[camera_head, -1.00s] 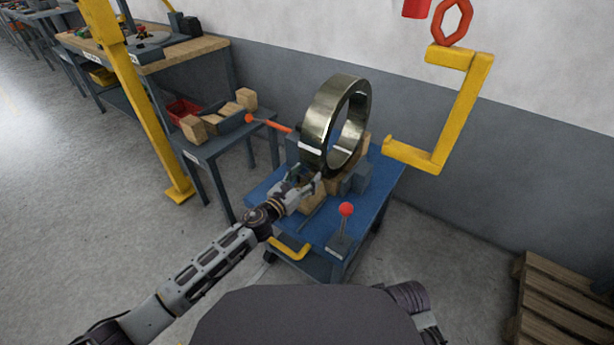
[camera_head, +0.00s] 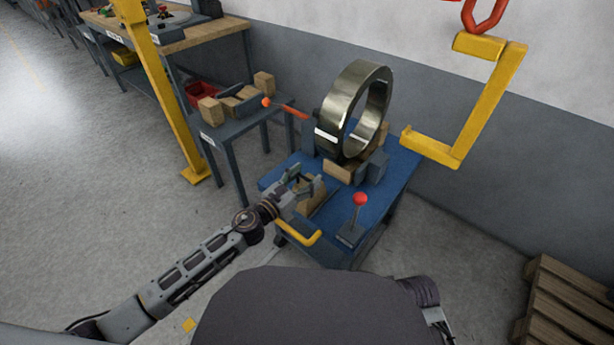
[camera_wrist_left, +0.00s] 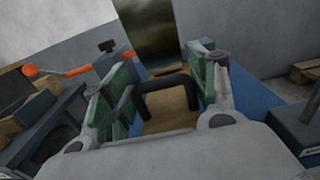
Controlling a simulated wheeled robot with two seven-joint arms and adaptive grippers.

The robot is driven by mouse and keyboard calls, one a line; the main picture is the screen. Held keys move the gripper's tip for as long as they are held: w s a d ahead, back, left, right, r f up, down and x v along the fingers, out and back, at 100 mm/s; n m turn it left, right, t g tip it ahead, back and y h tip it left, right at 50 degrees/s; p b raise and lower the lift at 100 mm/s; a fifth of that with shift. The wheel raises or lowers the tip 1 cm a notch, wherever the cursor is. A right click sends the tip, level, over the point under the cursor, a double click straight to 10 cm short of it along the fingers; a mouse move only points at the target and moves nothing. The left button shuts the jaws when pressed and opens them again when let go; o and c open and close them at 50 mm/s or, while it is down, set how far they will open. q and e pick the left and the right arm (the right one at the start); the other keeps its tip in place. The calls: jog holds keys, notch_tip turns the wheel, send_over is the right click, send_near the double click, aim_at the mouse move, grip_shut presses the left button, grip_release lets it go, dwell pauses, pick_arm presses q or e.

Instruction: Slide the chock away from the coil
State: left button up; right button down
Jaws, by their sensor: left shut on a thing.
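The coil (camera_head: 350,105), a wide shiny metal ring, stands upright on the blue cart (camera_head: 385,195). It rests among wooden and grey blocks. The wooden chock (camera_head: 314,194) lies on the cart top in front of the coil, with a gap between them. My left gripper (camera_head: 301,186) is shut on this chock from the front left. In the left wrist view, the chock's black arched handle (camera_wrist_left: 167,84) stands between the green finger pads (camera_wrist_left: 163,92), with the coil (camera_wrist_left: 148,38) beyond. Part of the chock is hidden by the fingers. My right gripper is out of view.
A red-knobbed lever (camera_head: 359,200) stands on the cart's near right, and a yellow handle (camera_head: 298,236) at its near edge. An orange bar (camera_head: 287,108) points at the coil. A yellow C-hook (camera_head: 465,145) hangs right. A side table (camera_head: 228,133) with blocks stands left.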

pick_arm(q)
jog(key=shift+s+d+f, duration=0.2)
jog(key=shift+s+d, duration=0.05)
jog(key=o, duration=1.2)
jog(key=shift+c, duration=0.2)
jog(key=shift+a+r, duration=0.1)
jog(key=shift+s+a, duration=0.15)
jog(key=shift+a, duration=0.05)
jog(key=shift+s+a, duration=0.25)
jog(key=v, duration=1.1)
jog(key=shift+d, duration=0.1)
